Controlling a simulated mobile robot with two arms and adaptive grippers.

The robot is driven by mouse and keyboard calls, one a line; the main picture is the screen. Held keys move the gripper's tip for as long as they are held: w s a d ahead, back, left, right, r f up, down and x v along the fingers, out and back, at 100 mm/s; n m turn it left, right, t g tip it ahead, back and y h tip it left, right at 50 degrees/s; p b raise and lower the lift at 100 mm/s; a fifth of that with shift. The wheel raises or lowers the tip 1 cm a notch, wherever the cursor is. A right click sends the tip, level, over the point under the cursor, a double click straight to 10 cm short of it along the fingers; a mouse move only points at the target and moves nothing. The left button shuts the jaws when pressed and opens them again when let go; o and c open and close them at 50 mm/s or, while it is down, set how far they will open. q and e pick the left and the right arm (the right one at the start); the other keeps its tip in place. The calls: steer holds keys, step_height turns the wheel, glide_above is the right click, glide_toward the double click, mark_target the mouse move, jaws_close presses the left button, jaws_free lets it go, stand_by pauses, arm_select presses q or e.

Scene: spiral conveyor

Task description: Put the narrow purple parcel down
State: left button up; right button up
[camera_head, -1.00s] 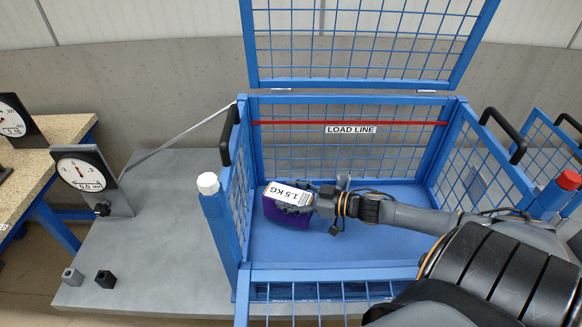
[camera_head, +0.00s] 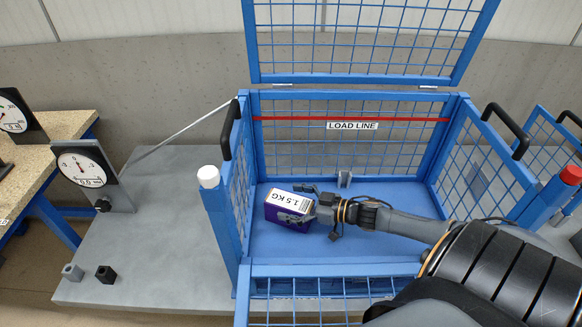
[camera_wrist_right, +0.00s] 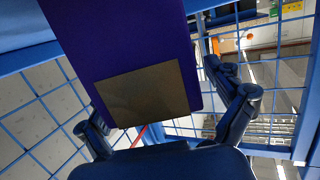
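The narrow purple parcel (camera_head: 288,207) with a white "1.5 KG" label is inside the blue mesh cage (camera_head: 236,185), by its left wall. It appears to rest on the blue cage floor. My right gripper (camera_head: 299,203) is at its right end, with fingers spread on either side. In the right wrist view the parcel (camera_wrist_right: 135,40) shows a brown patch on its near end. There the gripper (camera_wrist_right: 168,118) is open, with a clear gap between the parcel and the right-hand finger. My left gripper is not in view.
The cage lid (camera_head: 370,40) stands open at the back. A red load line (camera_head: 350,119) crosses the back wall. A dial scale (camera_head: 84,166) stands left on a grey platform (camera_head: 150,240).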

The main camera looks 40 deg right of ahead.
steer(key=p+v, duration=0.1)
steer(key=v, duration=1.1)
stand_by(0.4)
